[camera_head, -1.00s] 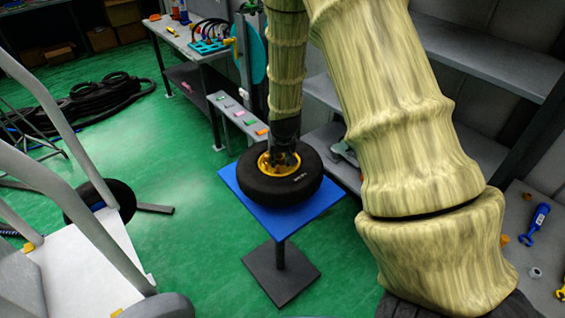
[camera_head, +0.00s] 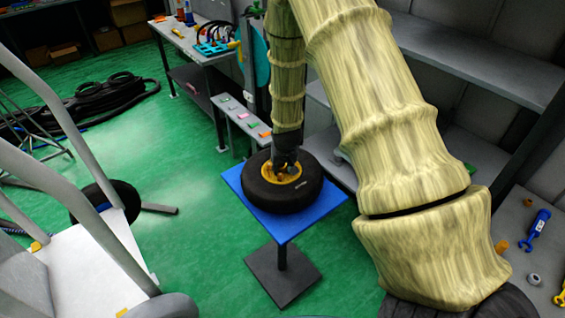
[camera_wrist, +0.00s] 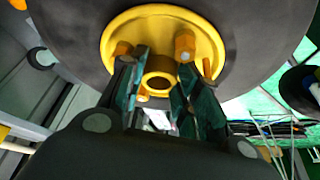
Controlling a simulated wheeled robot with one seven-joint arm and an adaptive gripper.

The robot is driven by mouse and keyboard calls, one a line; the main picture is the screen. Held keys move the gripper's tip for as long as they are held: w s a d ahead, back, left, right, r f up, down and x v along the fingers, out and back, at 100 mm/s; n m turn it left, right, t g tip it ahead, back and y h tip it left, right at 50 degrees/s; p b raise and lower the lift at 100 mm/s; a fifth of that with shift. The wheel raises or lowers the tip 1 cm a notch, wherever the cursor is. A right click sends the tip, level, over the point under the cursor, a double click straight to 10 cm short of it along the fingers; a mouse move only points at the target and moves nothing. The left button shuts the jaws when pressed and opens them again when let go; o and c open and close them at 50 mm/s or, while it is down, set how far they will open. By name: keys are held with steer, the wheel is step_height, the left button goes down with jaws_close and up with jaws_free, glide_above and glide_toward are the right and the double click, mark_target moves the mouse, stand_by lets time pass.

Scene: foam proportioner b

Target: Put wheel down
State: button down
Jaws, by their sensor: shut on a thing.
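The wheel (camera_head: 305,193), a black tire with a yellow hub, lies nearly flat at the blue top of a small stand (camera_head: 233,179). From the head view I cannot tell whether its underside touches the top or hovers slightly above it. My gripper (camera_head: 285,166) points down at the hub from above and is shut on the wheel. In the wrist view, the fingers of my gripper (camera_wrist: 160,85) sit on both sides of the round yellow boss in the wheel's hub (camera_wrist: 120,40). The far side of the wheel is hidden.
A white cart with grey rails (camera_head: 95,275) stands at the left, with another black tire (camera_head: 122,198) beyond it. A workbench (camera_head: 180,38) is at the back, and grey shelves (camera_head: 460,52) are at the right. Green floor (camera_head: 185,235) is clear left of the stand.

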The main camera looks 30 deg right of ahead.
steer(key=c, duration=1)
jaws_free()
steer(key=shift+c, duration=0.2)
steer(key=b+v, duration=0.3)
steer(key=v, duration=0.9)
steer(key=shift+a, duration=0.1)
